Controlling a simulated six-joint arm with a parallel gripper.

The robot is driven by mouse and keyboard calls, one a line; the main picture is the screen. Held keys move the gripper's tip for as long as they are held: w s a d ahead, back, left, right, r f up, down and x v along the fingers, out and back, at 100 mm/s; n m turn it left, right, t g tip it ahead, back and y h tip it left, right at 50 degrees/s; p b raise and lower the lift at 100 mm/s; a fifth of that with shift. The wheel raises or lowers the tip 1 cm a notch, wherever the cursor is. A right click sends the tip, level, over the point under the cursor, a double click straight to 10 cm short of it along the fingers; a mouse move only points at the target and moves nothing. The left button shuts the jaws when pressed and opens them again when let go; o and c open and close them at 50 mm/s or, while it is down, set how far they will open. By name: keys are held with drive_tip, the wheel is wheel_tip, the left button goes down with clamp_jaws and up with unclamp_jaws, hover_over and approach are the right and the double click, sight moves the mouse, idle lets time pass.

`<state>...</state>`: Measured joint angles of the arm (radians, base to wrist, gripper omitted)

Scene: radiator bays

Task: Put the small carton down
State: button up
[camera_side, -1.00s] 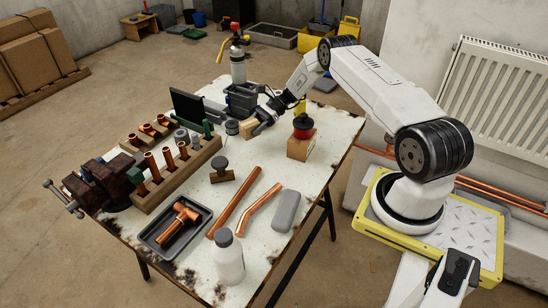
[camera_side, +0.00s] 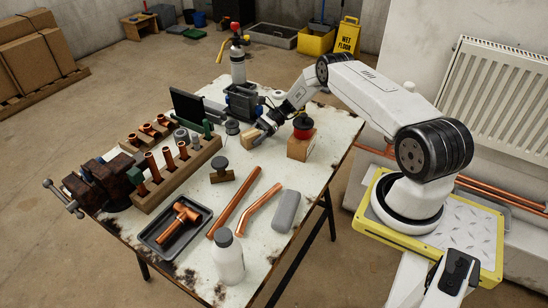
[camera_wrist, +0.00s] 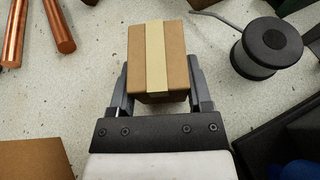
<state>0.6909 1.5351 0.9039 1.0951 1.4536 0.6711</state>
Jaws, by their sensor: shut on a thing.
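The small carton (camera_wrist: 174,75) is a brown box with a pale tape strip along its top. In the wrist view it sits between the two fingers of my gripper (camera_wrist: 157,85), which is shut on it. In the side view the carton (camera_side: 249,137) is at or just above the white tabletop, with my gripper (camera_side: 263,130) on its right. I cannot tell whether its underside touches the table.
A larger carton (camera_side: 299,148) with a red and black item (camera_side: 303,126) on it stands right of my gripper. A solder spool (camera_wrist: 270,48) is close by. Copper pipes (camera_side: 236,203) lie nearer the front. Bare tabletop (camera_side: 245,165) lies in front of the carton.

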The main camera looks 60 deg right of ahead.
drive_tip(key=shift+f, duration=0.1)
drive_tip(key=o, duration=1.3)
drive_tip(key=shift+r, duration=0.2)
drive_tip(key=v, duration=1.2)
drive_tip(key=shift+f, duration=0.1)
